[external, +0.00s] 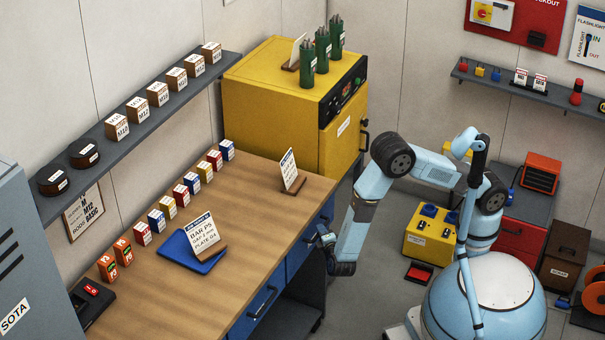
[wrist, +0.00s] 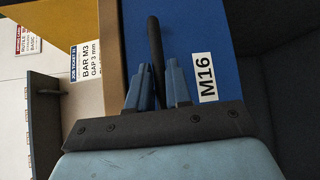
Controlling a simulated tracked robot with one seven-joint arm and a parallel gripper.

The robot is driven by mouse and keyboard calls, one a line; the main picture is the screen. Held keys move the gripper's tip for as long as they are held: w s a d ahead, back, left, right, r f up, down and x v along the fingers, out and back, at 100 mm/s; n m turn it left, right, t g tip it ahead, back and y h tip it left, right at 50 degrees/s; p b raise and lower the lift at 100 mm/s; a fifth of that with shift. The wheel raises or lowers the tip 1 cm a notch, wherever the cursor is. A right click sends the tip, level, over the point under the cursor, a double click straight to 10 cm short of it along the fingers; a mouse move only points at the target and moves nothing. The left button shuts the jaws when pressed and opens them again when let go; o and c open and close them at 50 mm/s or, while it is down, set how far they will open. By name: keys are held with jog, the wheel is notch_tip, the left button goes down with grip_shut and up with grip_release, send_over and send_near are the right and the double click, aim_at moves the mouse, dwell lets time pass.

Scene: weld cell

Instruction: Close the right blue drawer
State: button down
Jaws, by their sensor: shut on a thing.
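The right blue drawer's front shows in the wrist view (wrist: 208,40) with a white M16 label (wrist: 207,77). Its dark bar handle (wrist: 154,35) runs between my two blue fingers. My gripper (wrist: 157,78) is shut on this handle. In the external view my gripper (external: 325,236) is at the bench's front side, near the blue fronts below the top. My wrist and the bench edge hide most of the right drawer there, and I cannot tell how far out it stands.
The wooden bench top (external: 235,200) carries a blue tray (external: 178,248), a job card (external: 289,170) and several small boxes. Another blue drawer (external: 262,305) is nearer the camera. A yellow oven (external: 270,95) stands behind the bench. A yellow case (external: 428,236) is on the floor.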

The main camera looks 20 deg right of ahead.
jog(key=shift+w+a, duration=0.2)
jog(key=c, duration=1.1)
grip_release()
jog(key=shift+f, duration=0.1)
jog(key=s, duration=0.4)
jog(key=s+r, duration=0.1)
jog(key=s, duration=0.4)
jog(key=s+r, duration=0.1)
jog(key=s, duration=0.3)
jog(key=shift+s+a, duration=0.1)
jog(key=shift+s, duration=0.2)
